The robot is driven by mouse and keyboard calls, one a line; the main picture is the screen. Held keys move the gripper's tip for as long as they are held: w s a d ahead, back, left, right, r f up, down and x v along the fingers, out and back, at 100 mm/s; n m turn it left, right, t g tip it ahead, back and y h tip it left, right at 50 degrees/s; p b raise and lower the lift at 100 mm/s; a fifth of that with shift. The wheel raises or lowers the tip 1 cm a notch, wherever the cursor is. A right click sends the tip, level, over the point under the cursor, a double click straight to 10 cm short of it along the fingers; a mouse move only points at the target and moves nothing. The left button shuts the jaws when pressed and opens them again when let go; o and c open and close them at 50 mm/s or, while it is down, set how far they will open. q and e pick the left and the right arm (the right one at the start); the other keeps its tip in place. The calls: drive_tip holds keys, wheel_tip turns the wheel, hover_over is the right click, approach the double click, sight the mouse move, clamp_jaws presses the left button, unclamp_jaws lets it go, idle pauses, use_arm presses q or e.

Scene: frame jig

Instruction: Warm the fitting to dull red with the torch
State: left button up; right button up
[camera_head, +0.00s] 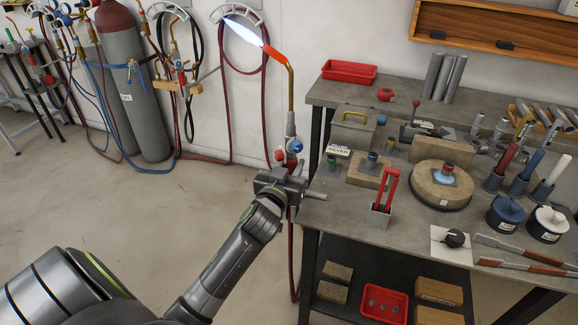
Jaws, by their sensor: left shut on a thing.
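My left gripper (287,183) is shut on the torch (291,110) and holds it upright at the bench's left edge. The torch has a brass neck and an orange tip. A blue-white flame (242,33) burns from the tip, pointing up and left, away from the bench. A small fitting (448,168) with a reddish top and bluish base stands on a round tan brick (426,190); the flame is well apart from it. Another small blue-topped fitting (372,159) stands on a square brick (362,174) to its left. My right gripper is out of view.
A hose (292,250) hangs below the torch. Gas cylinders (128,80) stand at the left wall.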

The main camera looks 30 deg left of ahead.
use_arm(q)
drive_tip(key=p+v, duration=0.1)
drive_tip(key=v, duration=0.7)
drive_tip(key=shift+p, duration=0.3)
drive_tip(key=shift+w, duration=0.15)
